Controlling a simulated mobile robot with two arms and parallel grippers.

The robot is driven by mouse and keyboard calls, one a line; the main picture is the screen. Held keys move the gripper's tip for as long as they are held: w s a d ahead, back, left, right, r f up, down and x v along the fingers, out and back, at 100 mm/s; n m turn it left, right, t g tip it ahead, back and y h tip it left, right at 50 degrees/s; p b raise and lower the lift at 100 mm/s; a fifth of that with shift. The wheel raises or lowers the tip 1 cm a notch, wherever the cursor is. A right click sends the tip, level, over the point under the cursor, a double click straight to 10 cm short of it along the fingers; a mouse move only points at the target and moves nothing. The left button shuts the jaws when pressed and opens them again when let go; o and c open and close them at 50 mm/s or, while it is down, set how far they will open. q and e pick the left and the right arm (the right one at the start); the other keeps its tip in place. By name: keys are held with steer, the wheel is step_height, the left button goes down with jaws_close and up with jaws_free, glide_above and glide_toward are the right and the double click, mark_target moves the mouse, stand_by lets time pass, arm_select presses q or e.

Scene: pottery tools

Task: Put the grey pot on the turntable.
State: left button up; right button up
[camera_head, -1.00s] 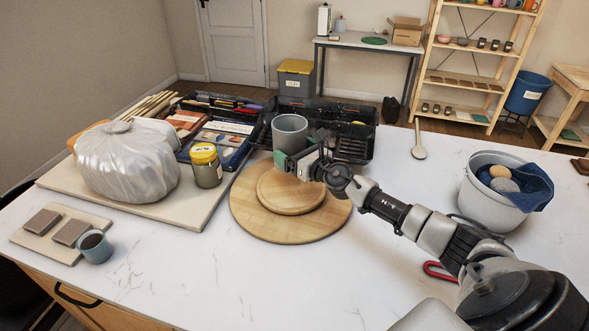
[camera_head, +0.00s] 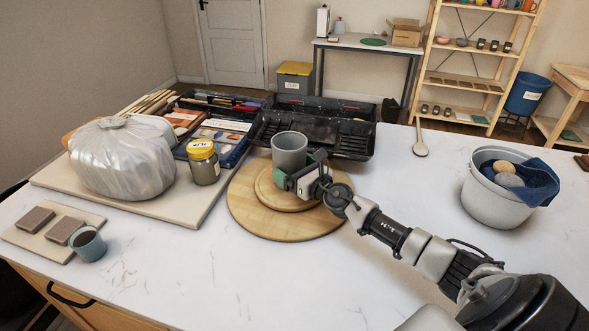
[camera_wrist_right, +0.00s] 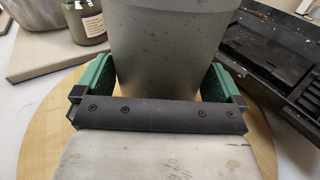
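The grey pot (camera_head: 289,148) is upright over the back part of the round wooden turntable (camera_head: 247,218), at its smaller raised disc (camera_head: 288,202). I cannot tell whether its base touches the disc, since my gripper hides part of it. My right gripper (camera_head: 300,168) has its green fingers on both sides of the pot, low on its wall. In the right wrist view the grey pot (camera_wrist_right: 172,50) fills the space between the green fingers (camera_wrist_right: 158,85), which appear to touch it. My left gripper is not in view.
Black tool trays (camera_head: 345,138) lie right behind the pot. A board (camera_head: 190,213) with a plastic-wrapped lump (camera_head: 122,160) and a yellow-lidded jar (camera_head: 204,165) is at left. A cup (camera_head: 88,244) is front left. A bucket (camera_head: 490,205) is at right. The front table is clear.

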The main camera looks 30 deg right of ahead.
steer(key=shift+r, duration=0.15)
steer(key=s, duration=0.3)
steer(key=s+d+b, duration=0.1)
steer(key=s, duration=0.3)
steer(key=s+b, duration=0.1)
steer(key=s, duration=0.2)
steer(key=shift+s+d+f, duration=0.2)
steer(key=shift+s+d, duration=0.05)
steer(key=shift+s, duration=0.1)
steer(key=shift+s+r, duration=0.15)
steer(key=shift+s, duration=0.45)
